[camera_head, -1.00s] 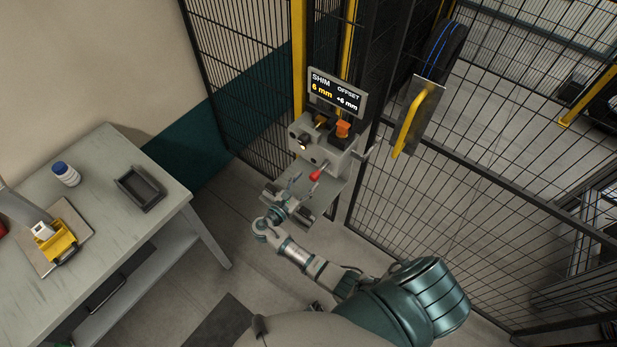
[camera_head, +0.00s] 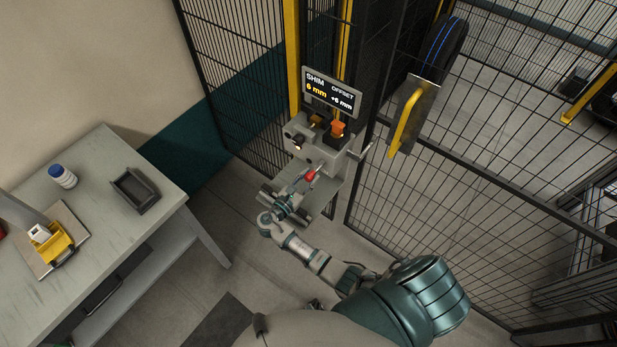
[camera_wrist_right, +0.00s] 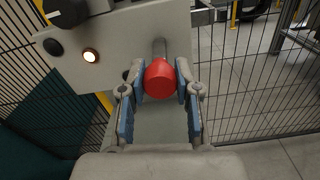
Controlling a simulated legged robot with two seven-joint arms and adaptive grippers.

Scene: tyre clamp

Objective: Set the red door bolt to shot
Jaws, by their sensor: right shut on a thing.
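The red door bolt (camera_head: 309,174) has a round red knob on the front of the grey control box (camera_head: 322,153). In the right wrist view the red knob (camera_wrist_right: 160,79) sits between the blue-padded fingers, with a grey metal rod behind it. My right gripper (camera_head: 301,181) is shut on the red knob; in the wrist view its fingertips (camera_wrist_right: 159,84) lie on both sides of it. The far end of the bolt is hidden behind the knob and the box. My left gripper is not in view.
A display (camera_head: 331,93) reading shim 6 mm, offset +6 mm stands above the box. Mesh fence (camera_head: 450,190) and a yellow-handled door plate (camera_head: 411,118) are to the right. A workbench (camera_head: 100,215) with a black tray (camera_head: 135,188) stands left.

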